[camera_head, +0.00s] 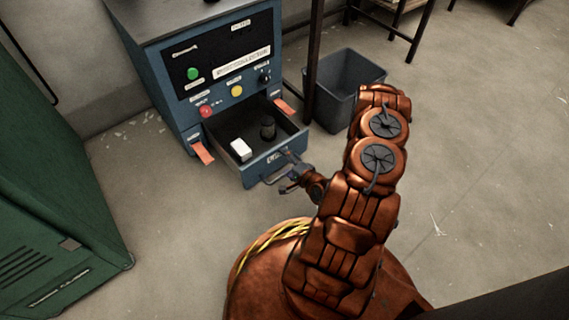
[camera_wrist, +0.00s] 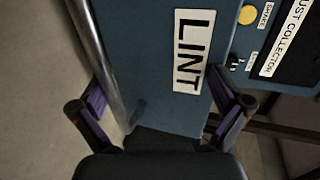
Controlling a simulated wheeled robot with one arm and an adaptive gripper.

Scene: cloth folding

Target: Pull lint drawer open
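The lint drawer (camera_head: 252,173) sticks out of the blue dust collector, clearly open. A white block (camera_head: 240,150) and a dark cylinder (camera_head: 268,128) are inside it. My gripper (camera_head: 287,172) is at the right part of the drawer front, by the handle (camera_head: 274,178). In the wrist view, my gripper (camera_wrist: 158,82) has its two purple-padded fingers wide apart. The metal handle bar (camera_wrist: 100,45) runs just inside the left finger, and the LINT label (camera_wrist: 188,50) is ahead. I cannot tell whether the finger touches the bar.
The dust collector (camera_head: 225,75) has buttons and labels above the drawer. Orange flaps (camera_head: 202,152) flank the drawer opening. A grey bin (camera_head: 342,85) stands to its right. A green cabinet (camera_head: 55,215) is at the left. The floor (camera_head: 170,215) before the drawer is clear.

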